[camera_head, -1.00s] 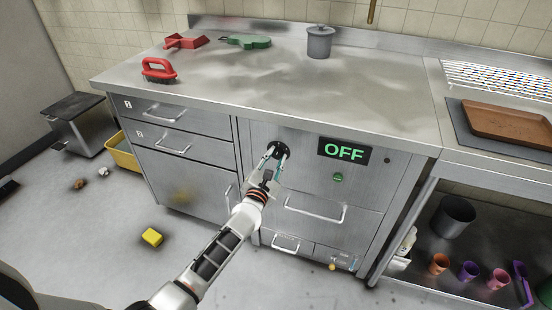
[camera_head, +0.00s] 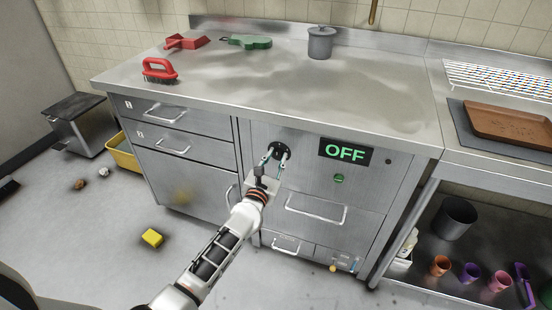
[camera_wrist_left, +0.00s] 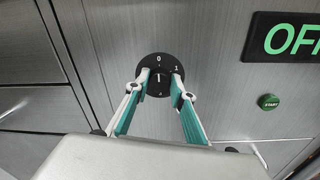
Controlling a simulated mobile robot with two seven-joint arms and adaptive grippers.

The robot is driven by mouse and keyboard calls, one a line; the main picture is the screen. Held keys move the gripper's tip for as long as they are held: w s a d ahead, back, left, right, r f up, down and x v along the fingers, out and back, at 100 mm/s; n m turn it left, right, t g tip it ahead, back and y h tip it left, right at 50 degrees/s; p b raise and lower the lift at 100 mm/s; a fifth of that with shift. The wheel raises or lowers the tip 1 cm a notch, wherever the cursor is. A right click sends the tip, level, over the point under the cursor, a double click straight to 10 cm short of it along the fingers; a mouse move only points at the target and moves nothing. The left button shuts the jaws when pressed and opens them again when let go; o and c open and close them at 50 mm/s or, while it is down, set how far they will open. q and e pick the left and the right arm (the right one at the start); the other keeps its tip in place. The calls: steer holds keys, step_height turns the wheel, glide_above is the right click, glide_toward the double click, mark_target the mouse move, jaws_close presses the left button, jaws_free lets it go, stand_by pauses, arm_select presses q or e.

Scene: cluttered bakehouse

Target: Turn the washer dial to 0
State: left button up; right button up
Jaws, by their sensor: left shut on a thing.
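The washer dial (camera_head: 283,147) is a round black knob on the steel front under the counter. In the left wrist view the dial (camera_wrist_left: 159,63) shows a 0 at the top and a 1 at the upper right. A white line on its middle stands about upright, in line with the 0. My left gripper (camera_head: 275,157) reaches up from below and is shut on the dial, one teal-and-white finger on each side; it also shows in the left wrist view (camera_wrist_left: 159,84). The display (camera_head: 345,151) reads OFF in green. My right gripper is not in view.
A green START button (camera_wrist_left: 268,102) sits right of the dial, below the display. A bar handle (camera_head: 316,210) sticks out below. The counter (camera_head: 300,85) overhangs the front and carries a red brush (camera_head: 159,69) and a grey pot (camera_head: 320,43). A yellow sponge (camera_head: 152,238) lies on the floor.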

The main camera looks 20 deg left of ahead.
arm_select(q)
steer(key=o, duration=1.1)
steer(key=shift+s+f, duration=0.1)
steer(key=shift+s, duration=0.4)
steer(key=s, duration=1.1)
